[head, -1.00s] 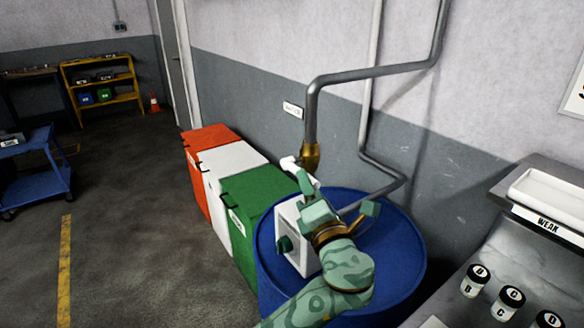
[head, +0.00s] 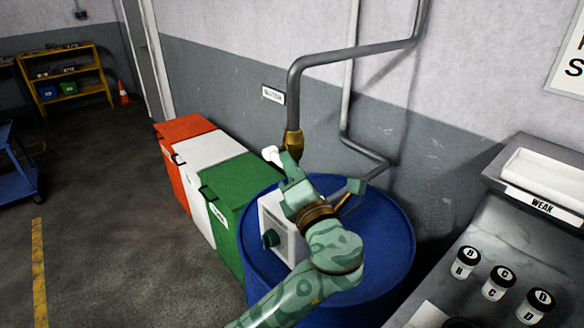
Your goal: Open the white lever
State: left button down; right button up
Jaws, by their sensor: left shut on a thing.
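The white lever (head: 270,153) is at the lower end of the grey pipe, just below and left of its brass fitting (head: 291,141). Only its rounded white end shows; my left gripper hides the rest. My left gripper (head: 288,166) reaches up from the bottom of the head view, over the blue drum, and is shut on the lever. My right gripper is not in view.
A white box with a green knob (head: 284,228) is by the blue drum's (head: 384,262) top, close under my left wrist. Green, white and red bins (head: 185,129) stand to the left. A bench with labelled jars (head: 500,282) is at right.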

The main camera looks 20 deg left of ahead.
pick_arm(q)
jog(key=shift+f, duration=0.1)
jog(key=shift+a+f+m+t+y+p, duration=0.1)
jog(key=shift+f+m+t+y+p, duration=0.3)
jog(key=shift+t, duration=0.3)
jog(key=shift+w+a+f+m+t+b, duration=0.15)
jog(key=shift+f+m+t+b, duration=0.4)
jog(key=shift+t, duration=0.35)
jog(key=shift+w+a+f+m+t+b, duration=0.15)
jog(key=shift+f+m+t+b, duration=0.2)
jog(key=shift+f+m+t, duration=0.45)
jog(key=shift+w+a+f+m+t+b, duration=0.15)
jog(key=shift+f+m+t+b, duration=0.25)
jog(key=shift+t, duration=0.6)
jog(key=shift+s+r, duration=0.1)
jog(key=shift+r, duration=0.05)
jog(key=c, duration=1.3)
grip_release()
jog(key=shift+c, duration=0.2)
